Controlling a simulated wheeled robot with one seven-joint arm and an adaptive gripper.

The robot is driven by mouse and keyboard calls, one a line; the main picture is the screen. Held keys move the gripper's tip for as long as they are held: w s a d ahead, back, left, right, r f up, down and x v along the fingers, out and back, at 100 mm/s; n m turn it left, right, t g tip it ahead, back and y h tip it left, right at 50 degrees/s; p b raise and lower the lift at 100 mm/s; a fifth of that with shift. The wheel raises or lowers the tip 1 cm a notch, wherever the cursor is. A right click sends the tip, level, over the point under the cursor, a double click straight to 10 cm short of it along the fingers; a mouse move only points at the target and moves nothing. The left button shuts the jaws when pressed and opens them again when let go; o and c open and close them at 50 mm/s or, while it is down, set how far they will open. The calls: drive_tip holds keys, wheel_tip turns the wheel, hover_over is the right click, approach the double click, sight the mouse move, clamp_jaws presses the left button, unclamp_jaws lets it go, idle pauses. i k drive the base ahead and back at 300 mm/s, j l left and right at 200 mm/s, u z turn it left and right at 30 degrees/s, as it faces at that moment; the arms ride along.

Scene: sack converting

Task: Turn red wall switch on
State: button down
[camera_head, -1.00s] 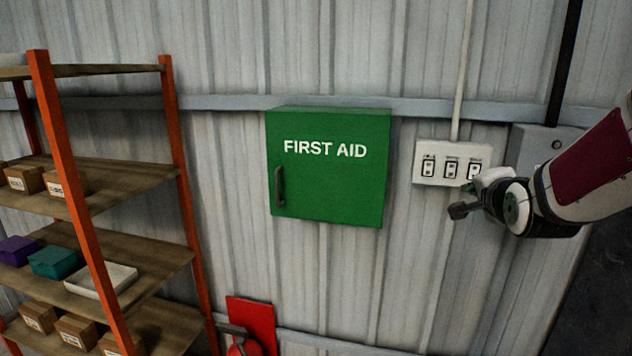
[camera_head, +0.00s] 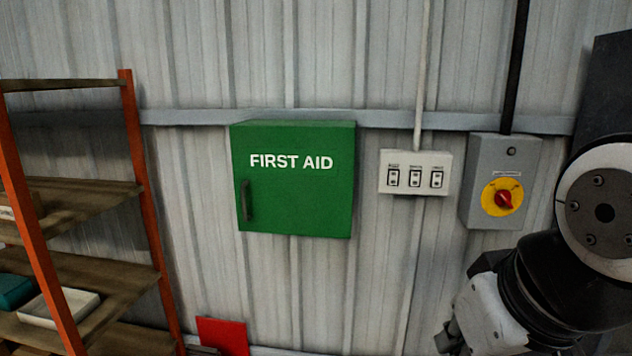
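The red rotary switch knob (camera_head: 503,199) sits on a round yellow plate (camera_head: 489,208) on the front of a grey wall box (camera_head: 480,160). A small label is above the plate, too small to read. My gripper (camera_head: 449,341) is at the bottom edge in the lower right, below the box and apart from the knob. Its fingertips are small, dark and partly cut off by the frame, so its opening cannot be told. My wrist and arm fill the lower right corner, and the knob is not covered.
A white panel with three small switches (camera_head: 415,173) is left of the grey box. A green first aid cabinet (camera_head: 295,205) with a handle juts from the wall. An orange-framed shelf (camera_head: 146,200) stands at left. A red board (camera_head: 222,337) is low on the wall.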

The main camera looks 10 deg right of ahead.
sight(503, 196)
drive_tip(key=z, duration=0.85)
drive_tip(key=i+j+z, duration=0.1)
drive_tip(key=j+z, duration=0.2)
drive_tip(key=j, duration=0.35)
